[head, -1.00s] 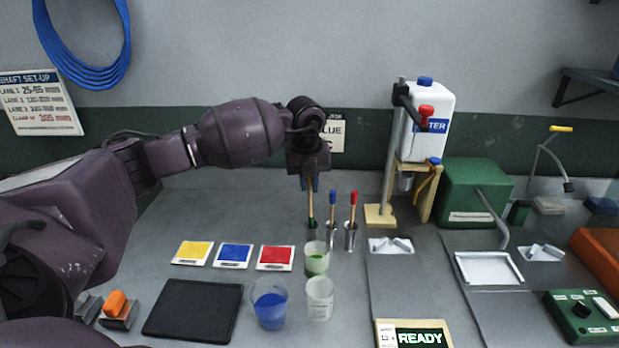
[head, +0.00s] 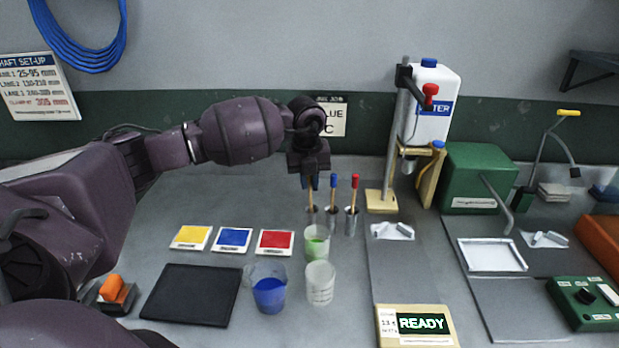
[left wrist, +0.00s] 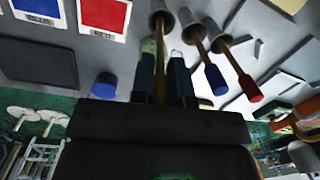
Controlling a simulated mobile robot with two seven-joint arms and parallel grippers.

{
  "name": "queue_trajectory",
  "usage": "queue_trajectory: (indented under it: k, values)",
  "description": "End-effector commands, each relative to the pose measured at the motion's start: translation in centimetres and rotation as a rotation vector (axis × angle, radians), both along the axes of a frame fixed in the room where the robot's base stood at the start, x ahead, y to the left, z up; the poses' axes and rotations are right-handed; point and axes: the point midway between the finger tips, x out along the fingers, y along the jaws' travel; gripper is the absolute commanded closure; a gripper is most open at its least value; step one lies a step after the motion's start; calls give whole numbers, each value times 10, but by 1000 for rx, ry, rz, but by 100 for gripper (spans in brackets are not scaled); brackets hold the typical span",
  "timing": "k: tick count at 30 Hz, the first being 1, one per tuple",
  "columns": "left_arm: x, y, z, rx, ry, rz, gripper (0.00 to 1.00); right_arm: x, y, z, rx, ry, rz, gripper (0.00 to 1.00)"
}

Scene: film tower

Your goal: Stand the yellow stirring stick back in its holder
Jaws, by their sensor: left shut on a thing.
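The stirring stick (head: 310,196) is upright, its wooden shaft showing below my left gripper (head: 312,182). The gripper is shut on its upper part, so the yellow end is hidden. The stick's lower end is inside the leftmost metal holder (head: 312,216). In the left wrist view the shaft (left wrist: 160,88) runs between the two fingers to the mouth of that holder (left wrist: 161,20). I cannot tell whether it rests on the bottom. My right gripper is not in view.
A blue stick (head: 333,184) and a red stick (head: 355,184) stand in holders close on the right. In front are a beaker of green liquid (head: 316,242), a beaker of blue liquid (head: 268,290) and a clear beaker (head: 320,283). Colour cards lie left of these.

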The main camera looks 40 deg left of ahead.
Motion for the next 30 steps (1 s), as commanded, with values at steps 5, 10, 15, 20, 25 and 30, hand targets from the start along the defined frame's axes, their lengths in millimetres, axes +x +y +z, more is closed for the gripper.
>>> queue_trajectory:
  k: [5, 10, 15, 20, 25, 30]
  values:
    - [0, 0, 0, 0, 0, 0, 77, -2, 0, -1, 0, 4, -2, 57]
    - [0, 0, 0, 0, 0, 0, 55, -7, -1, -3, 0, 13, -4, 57]
    - [0, 0, 0, 0, 0, 0, 55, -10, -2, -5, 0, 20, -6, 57]
    - [0, 0, 4, 0, -1, 0, 55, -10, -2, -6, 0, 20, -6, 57]
    - [-2, 0, 26, 1, -4, -1, 55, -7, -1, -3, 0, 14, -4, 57]
    - [-4, 0, 57, 1, -4, -1, 55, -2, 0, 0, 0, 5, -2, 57]
